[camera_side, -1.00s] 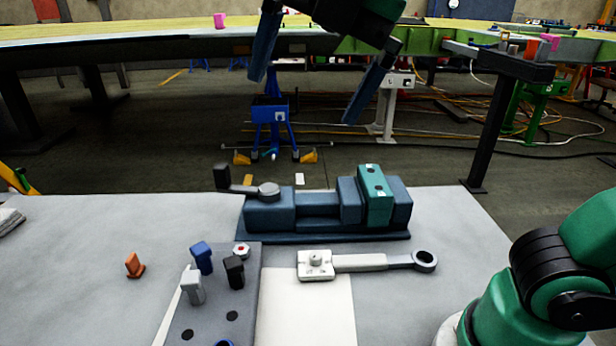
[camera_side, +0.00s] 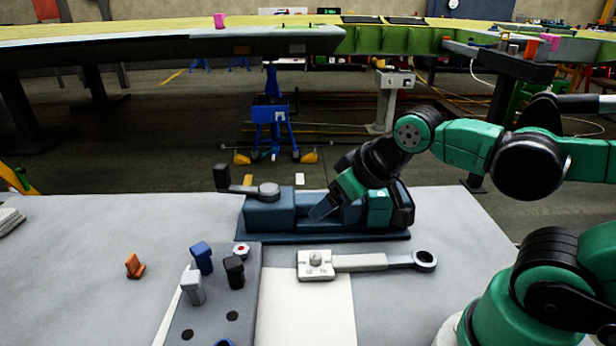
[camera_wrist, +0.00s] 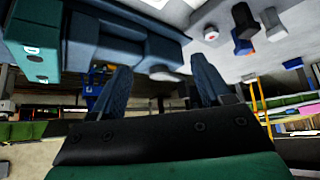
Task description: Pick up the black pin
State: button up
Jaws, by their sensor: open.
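In the wrist view the black pin (camera_wrist: 244,17) is near the top right, beyond the fingers. My gripper (camera_side: 322,208) is in front of the blue vise, to the right of and beyond the black pin, and apart from it. In the wrist view my gripper (camera_wrist: 161,80) has its two blue fingers spread with nothing held between them.
The blue vise (camera_side: 268,212) with a teal block (camera_side: 378,208) is by my gripper. A handled tool (camera_side: 360,263) lies in front. A red-centred nut (camera_side: 241,250) is by the black pin. An orange piece (camera_side: 134,265) lies left, with clear table around it.

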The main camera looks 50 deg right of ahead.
jog(key=n+g+y, duration=0.4)
jog(key=n+g, duration=0.2)
jog(key=n, duration=0.8)
send_near(234, 261)
jog(key=x, duration=0.6)
jog(key=shift+s+f, duration=0.1)
jog(key=shift+f, duration=0.1)
jog(key=shift+a+f, duration=0.3)
jog(key=shift+f, duration=0.2)
jog(key=shift+w+x, duration=0.2)
jog(key=shift+x, duration=2.2)
grip_shut()
